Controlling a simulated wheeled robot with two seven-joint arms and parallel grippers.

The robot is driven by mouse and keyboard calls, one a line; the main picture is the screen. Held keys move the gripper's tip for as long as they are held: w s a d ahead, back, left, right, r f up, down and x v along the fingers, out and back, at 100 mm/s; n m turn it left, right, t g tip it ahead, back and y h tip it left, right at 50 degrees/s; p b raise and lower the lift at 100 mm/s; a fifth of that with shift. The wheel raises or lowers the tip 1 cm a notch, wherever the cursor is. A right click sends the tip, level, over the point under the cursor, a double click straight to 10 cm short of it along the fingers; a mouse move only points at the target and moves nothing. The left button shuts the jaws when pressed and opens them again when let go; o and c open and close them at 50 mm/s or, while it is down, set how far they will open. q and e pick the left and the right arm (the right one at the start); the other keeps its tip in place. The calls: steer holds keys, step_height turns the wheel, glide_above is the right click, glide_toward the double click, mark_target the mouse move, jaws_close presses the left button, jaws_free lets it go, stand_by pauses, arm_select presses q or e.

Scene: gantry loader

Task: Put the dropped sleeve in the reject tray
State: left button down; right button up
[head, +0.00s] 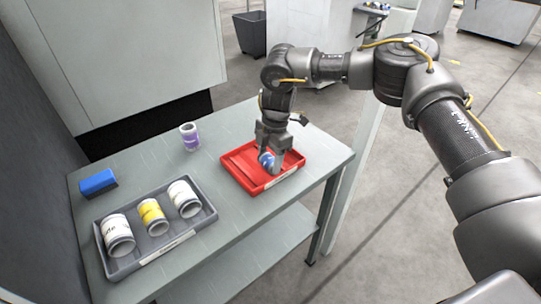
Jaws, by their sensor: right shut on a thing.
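The red tray (239,165), which I take to be the reject tray, lies at the right part of the grey table. My right gripper (268,163) points down over its right half. It is shut on a small blue and white sleeve (265,157), low inside the tray's outline. The fingers hide part of the sleeve, and I cannot tell whether it touches the tray floor. A purple and white sleeve (190,137) stands upright on the table, left of the red tray and apart from it. My left gripper is out of view.
A grey tray (208,214) at the table's front left holds a white, a yellow and another white sleeve. A blue block (98,183) lies at the table's left edge. The tabletop (150,165) is bare between them. A dark bin (250,33) stands on the floor behind.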

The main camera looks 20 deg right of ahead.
steer(key=shift+f, duration=0.1)
steer(key=o, duration=1.2)
steer(key=shift+f, duration=0.1)
steer(key=shift+o, duration=0.2)
step_height(320, 180, up, 12)
steer(key=d, duration=0.1)
steer(key=shift+w+d+b, duration=0.25)
steer(key=shift+d+b, duration=0.05)
steer(key=shift+b, duration=0.05)
